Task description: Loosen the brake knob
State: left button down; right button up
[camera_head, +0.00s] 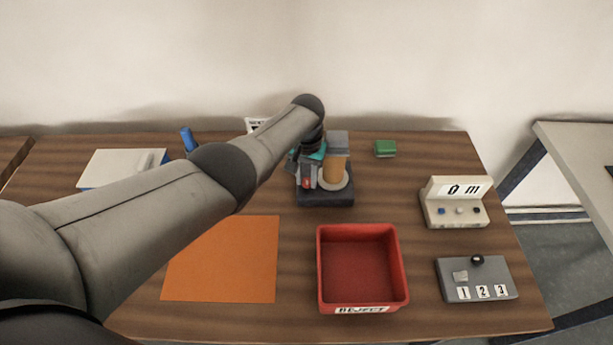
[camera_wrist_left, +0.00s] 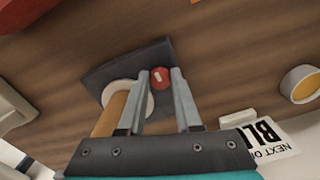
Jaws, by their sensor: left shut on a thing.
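The brake knob (camera_wrist_left: 160,78) is red with a pale mark on its face. It sits on a dark-based stand (camera_head: 328,200) that carries an orange roll (camera_head: 334,168) with a white flange. In the head view the knob shows as a small red spot (camera_head: 307,183). My left gripper (camera_wrist_left: 160,73) is shut on the knob, with one finger on each side of it. In the head view my left gripper (camera_head: 306,178) is at the left front of the stand, and my wrist hides part of the stand. My right gripper is in neither view.
A red bin (camera_head: 362,303) marked REJECT stands in front of the stand. An orange mat (camera_head: 222,260) lies at left under my forearm. A display box (camera_head: 455,210), a grey panel (camera_head: 490,270) marked 1 2 3 and a green block (camera_head: 385,148) are at right.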

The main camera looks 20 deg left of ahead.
pick_arm(q)
jog(key=c, duration=0.6)
grip_release()
jog(key=shift+r, duration=0.15)
jog(key=shift+r+p, duration=0.25)
jog(key=shift+p, duration=0.05)
notch_tip(320, 180, up, 7)
jog(key=p, duration=0.3)
notch_tip(320, 180, up, 6)
jog(key=r+p, duration=0.1)
jog(key=p, duration=0.1)
send_over(307, 182)
jog(key=shift+r, duration=0.25)
